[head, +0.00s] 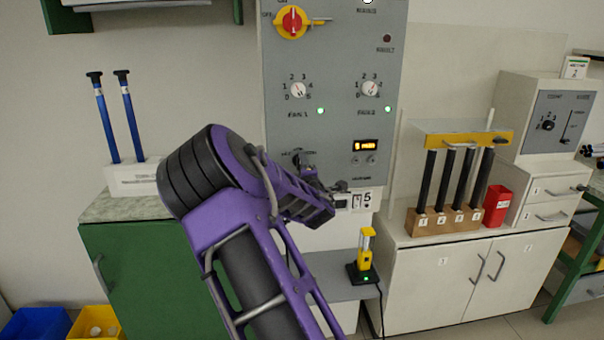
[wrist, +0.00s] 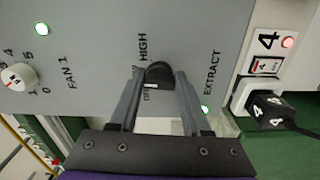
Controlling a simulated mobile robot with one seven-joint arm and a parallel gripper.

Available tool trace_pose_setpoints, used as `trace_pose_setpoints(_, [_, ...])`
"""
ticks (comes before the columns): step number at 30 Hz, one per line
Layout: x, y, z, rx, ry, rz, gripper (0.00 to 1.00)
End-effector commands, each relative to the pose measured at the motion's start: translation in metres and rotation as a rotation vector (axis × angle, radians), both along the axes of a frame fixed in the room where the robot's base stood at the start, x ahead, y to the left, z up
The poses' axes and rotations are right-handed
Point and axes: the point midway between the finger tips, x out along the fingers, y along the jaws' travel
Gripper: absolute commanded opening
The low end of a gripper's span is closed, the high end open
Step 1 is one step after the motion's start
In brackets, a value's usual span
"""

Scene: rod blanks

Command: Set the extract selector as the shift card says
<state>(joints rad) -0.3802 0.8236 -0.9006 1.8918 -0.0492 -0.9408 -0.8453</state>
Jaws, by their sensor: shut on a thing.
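The extract selector is a black knob (wrist: 160,73) on the grey panel (wrist: 95,30), seen in the wrist view between the words HIGH and EXTRACT. My gripper (wrist: 159,80) is shut on it, one finger on each side. The fingers hide part of its scale, and I cannot tell which mark it points to. In the head view my gripper (head: 308,168) is at the panel's lower part and my arm mostly hides the selector. A small card (head: 575,67) stands at the far right on a white box; its text is too small to read, and I cannot tell if it is the shift card.
FAN 1 (head: 297,90) and FAN 2 (head: 370,89) dials sit above on the panel, with a red-yellow main switch (head: 292,21) at the top. A black plug (wrist: 272,110) and socket marked 4 lie close beside the gripper. Black rods (head: 444,185) stand in a wooden block at right.

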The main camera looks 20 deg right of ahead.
Motion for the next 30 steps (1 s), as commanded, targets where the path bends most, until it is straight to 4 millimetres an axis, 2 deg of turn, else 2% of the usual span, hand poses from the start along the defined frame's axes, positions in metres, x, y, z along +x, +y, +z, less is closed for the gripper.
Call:
trace_pose_setpoints(18, [0.0000,0.0001,-0.0022,0.561,-0.163,-0.001,0.00])
trace_pose_setpoints(30, [0.0006,0.0016,-0.0037,0.836,-0.241,-0.001,0.00])
